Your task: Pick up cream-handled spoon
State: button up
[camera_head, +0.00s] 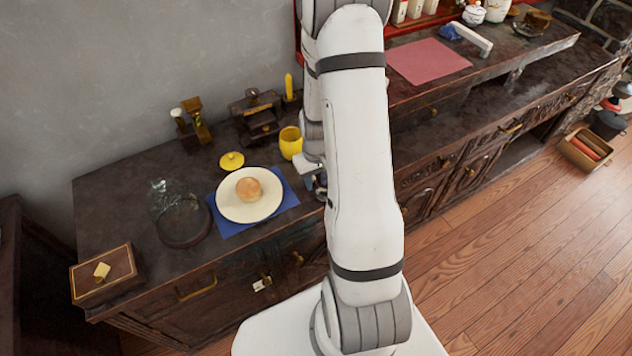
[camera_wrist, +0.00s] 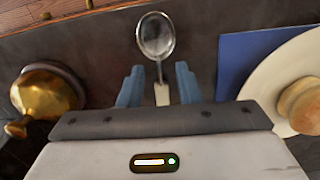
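The cream-handled spoon shows in the wrist view, with its metal bowl (camera_wrist: 156,36) toward the top and its cream handle (camera_wrist: 162,94) running down between my fingers. My gripper (camera_wrist: 159,75) is open, with one blue finger on each side of the handle and a visible gap to both. I cannot tell how high the fingertips are above the dark cabinet top. In the head view my arm hides the spoon and most of the gripper; part of the gripper (camera_head: 314,172) shows just left of the arm.
A cream plate (camera_head: 233,208) with a bun (camera_head: 248,189) sits on a blue napkin (camera_head: 285,207), right of the spoon in the wrist view. A brass pot (camera_wrist: 45,92) stands left there. A yellow cup (camera_head: 290,145), yellow lid (camera_head: 232,160) and wooden box (camera_head: 105,277) are on the cabinet.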

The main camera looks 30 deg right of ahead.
jog(key=shift+c, duration=0.4)
grip_shut()
